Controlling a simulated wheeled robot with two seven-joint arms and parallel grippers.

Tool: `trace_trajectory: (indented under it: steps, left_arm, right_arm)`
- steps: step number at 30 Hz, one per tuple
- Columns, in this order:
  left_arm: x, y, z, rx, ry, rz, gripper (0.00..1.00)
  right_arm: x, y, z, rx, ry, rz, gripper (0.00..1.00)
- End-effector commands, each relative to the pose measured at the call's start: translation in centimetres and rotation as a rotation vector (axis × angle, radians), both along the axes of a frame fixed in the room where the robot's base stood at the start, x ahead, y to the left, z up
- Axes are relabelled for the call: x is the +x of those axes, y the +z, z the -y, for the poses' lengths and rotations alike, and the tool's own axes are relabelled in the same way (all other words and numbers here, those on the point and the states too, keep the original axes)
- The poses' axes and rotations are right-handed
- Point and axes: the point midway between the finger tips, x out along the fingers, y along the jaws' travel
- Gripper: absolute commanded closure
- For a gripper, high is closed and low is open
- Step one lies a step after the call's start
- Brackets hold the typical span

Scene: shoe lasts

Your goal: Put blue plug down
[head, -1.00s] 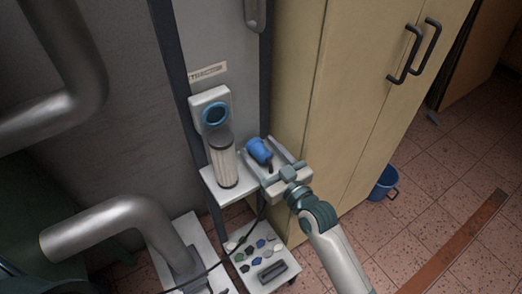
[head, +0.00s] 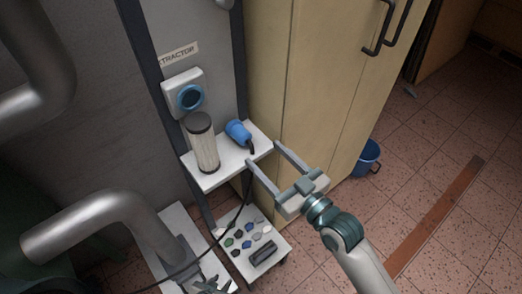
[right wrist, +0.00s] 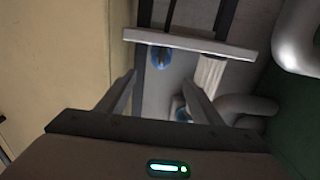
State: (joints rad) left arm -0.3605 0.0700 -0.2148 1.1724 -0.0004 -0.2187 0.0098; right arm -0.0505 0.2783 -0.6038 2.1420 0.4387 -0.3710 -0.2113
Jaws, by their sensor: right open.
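The blue plug (head: 238,132) lies on its side on the small white wall shelf (head: 222,172), right of the pleated filter cartridge (head: 205,150). Its black cable hangs over the shelf's front edge. My right gripper (head: 262,153) is open and empty, its fingertips at the shelf's front right, apart from the plug. In the right wrist view the plug (right wrist: 160,58) shows beyond the open fingers, which have nothing between them. What seems to be my left gripper (head: 210,285) shows at the bottom edge of the head view; its jaws are unclear.
A blue-ringed wall socket (head: 189,97) sits above the filter. A lower white trolley (head: 235,265) carries several small coloured pieces and a dark block. A tan cabinet (head: 310,90) stands close on the right, with a blue bucket (head: 366,158) beside it. A metal pipe (head: 100,215) is at left.

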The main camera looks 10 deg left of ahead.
Motion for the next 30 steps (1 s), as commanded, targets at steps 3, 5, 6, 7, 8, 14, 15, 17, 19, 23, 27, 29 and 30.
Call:
trace_trajectory:
  steps: [3,5,6,7,8,14,15,17,19,23,27,29,30]
  left_arm:
    - [-0.1,-0.1,0.0,0.001,0.000,-0.006,0.67]
    - [-0.1,-0.1,0.0,0.001,0.000,-0.006,0.67]
    - [-0.1,-0.1,0.0,0.001,0.001,-0.006,0.67]
    - [-0.1,-0.1,0.0,0.001,0.001,-0.005,0.67]
    - [-0.1,-0.1,0.0,0.001,0.001,-0.005,0.67]
    - [-0.1,0.0,0.0,0.000,0.001,-0.003,0.67]
    - [-0.1,0.0,0.1,-0.001,0.002,-0.002,0.67]
    - [0.0,0.0,0.1,-0.001,0.001,-0.002,0.67]
    - [-0.1,0.0,0.1,-0.002,0.002,-0.003,0.67]
    - [-0.1,-0.1,0.2,-0.002,0.002,-0.003,0.67]
    - [-0.1,-0.1,0.2,-0.002,0.002,-0.003,0.67]
    - [-0.1,-0.1,0.2,-0.002,0.002,-0.003,0.67]
    - [-0.1,-0.1,0.2,-0.002,0.002,-0.003,0.67]
  right_arm:
    - [-0.2,0.1,0.2,0.000,0.000,0.001,0.40]
    - [-0.2,0.1,0.2,0.000,0.000,0.001,0.40]
    - [-0.2,0.1,0.2,0.001,0.000,0.001,0.40]
    - [-0.2,0.1,0.2,0.001,0.000,0.001,0.40]
    - [-0.2,0.1,0.2,0.001,0.000,0.001,0.40]
    - [-0.2,0.1,0.2,0.001,0.000,0.001,0.40]
    - [-0.2,0.1,0.2,0.001,0.000,0.001,0.40]
    - [-0.2,0.1,0.1,0.001,0.000,0.001,0.40]
    - [-0.2,0.0,0.1,0.001,0.000,0.001,0.40]
    - [-0.2,0.0,0.1,0.001,0.000,0.001,0.40]
    - [0.0,-0.4,0.3,-0.003,-0.005,-0.006,0.40]
    - [0.2,-1.1,0.5,-0.009,-0.015,-0.016,0.40]
    - [0.5,-1.8,0.7,-0.014,-0.024,-0.026,0.40]
